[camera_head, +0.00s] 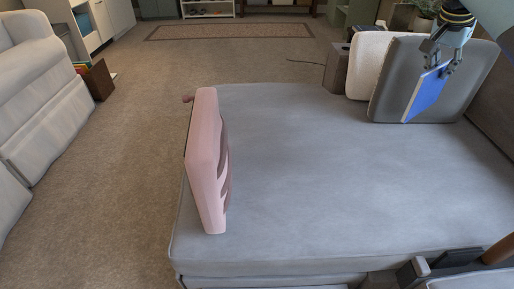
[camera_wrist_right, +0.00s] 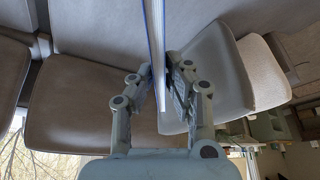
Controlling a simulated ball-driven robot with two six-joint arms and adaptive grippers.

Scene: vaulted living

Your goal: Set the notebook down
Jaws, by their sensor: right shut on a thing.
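The notebook (camera_head: 428,96) has a blue cover and a pale edge. My right gripper (camera_head: 439,69) is shut on its upper part and holds it tilted in front of the dark grey cushion at the far right of the grey sofa seat (camera_head: 310,170). I cannot tell whether its lower corner touches the seat or cushion. In the right wrist view the notebook (camera_wrist_right: 157,45) shows edge-on between the two fingers of the right gripper (camera_wrist_right: 158,80). My left gripper is not in view.
The dark grey cushion (camera_head: 385,85) and a cream cushion (camera_head: 368,62) lean at the seat's back. A pink box-like object (camera_head: 206,165) stands upright near the seat's left edge. The seat's middle is clear. A pale sofa (camera_head: 38,100) stands at left across the carpet.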

